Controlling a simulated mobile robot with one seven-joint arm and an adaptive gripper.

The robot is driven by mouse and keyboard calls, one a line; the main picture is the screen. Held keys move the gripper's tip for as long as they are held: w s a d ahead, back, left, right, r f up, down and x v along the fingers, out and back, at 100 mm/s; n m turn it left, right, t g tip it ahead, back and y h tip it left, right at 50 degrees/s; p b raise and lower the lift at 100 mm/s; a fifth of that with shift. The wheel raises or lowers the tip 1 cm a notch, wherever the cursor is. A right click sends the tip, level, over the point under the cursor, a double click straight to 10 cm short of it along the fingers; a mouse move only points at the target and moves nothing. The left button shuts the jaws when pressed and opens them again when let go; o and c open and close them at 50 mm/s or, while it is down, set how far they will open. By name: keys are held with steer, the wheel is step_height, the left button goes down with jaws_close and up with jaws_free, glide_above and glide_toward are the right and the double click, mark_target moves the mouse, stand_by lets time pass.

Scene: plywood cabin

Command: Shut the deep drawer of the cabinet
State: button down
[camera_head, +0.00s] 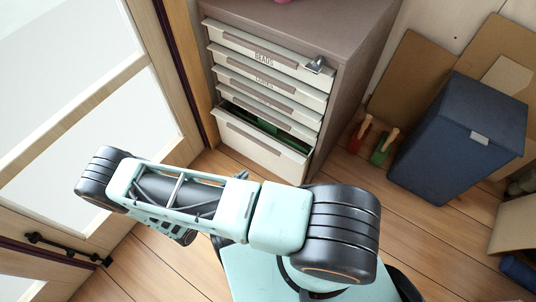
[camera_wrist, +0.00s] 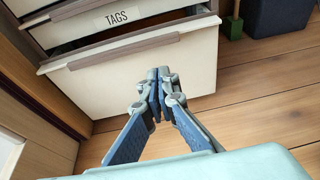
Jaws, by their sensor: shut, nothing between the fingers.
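The cabinet (camera_head: 345,70) is brown with a stack of pale-fronted drawers. Its deep bottom drawer (camera_head: 258,148) stands partly open in the head view, with something green and dark showing inside. In the wrist view the same deep drawer (camera_wrist: 110,88) has a blank pale front and a brown handle strip, below a drawer labelled TAGS (camera_wrist: 117,17). My gripper (camera_wrist: 159,76) is shut and empty, its blue-grey fingertips together in front of the lower right part of the deep drawer's front. I cannot tell whether they touch it.
A metal piece (camera_head: 315,65) sits at the top drawer's right end. A dark blue lidded bin (camera_head: 450,140) stands to the right, with red (camera_head: 360,135) and green (camera_head: 382,150) tools beside it. A glazed door (camera_head: 70,75) is close on the left. Wooden floor lies in front.

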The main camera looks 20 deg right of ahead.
steer(key=b, duration=0.3)
glide_toward(269, 149)
steer(key=f+x, duration=0.1)
steer(key=x, duration=0.4)
steer(key=shift+w+d+r+b, duration=0.25)
steer(key=shift+w+d+b, duration=0.1)
steer(key=shift+d, duration=0.3)
steer(key=shift+t, duration=0.3)
